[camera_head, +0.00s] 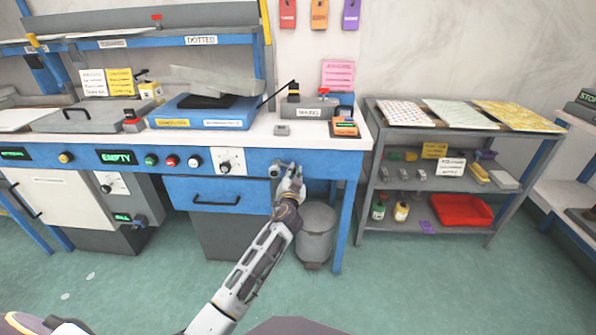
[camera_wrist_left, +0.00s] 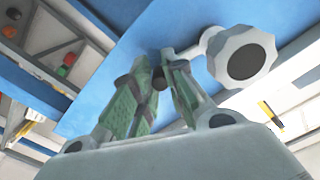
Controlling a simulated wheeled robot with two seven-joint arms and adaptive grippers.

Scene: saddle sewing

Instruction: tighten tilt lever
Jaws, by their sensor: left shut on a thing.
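The tilt lever (camera_head: 275,170) is a pale grey lever with a round hub on the blue front panel of the bench, right of the drawer. In the left wrist view its faceted hub with a dark centre (camera_wrist_left: 242,60) is close, and a short grey arm runs from it toward my fingers. My left gripper (camera_head: 290,178) reaches up to the panel from below. In the left wrist view its greenish fingers (camera_wrist_left: 160,80) are shut on the lever's arm, just beside the hub. The fingers hide the gripped end. My right gripper is not in view.
The blue bench edge and tabletop (camera_head: 300,139) lie just above the gripper. A drawer with a black handle (camera_head: 216,201) is to its left. A grey bin (camera_head: 316,235) stands below right, near the bench leg (camera_head: 342,220). A grey shelf rack (camera_head: 440,185) stands further right.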

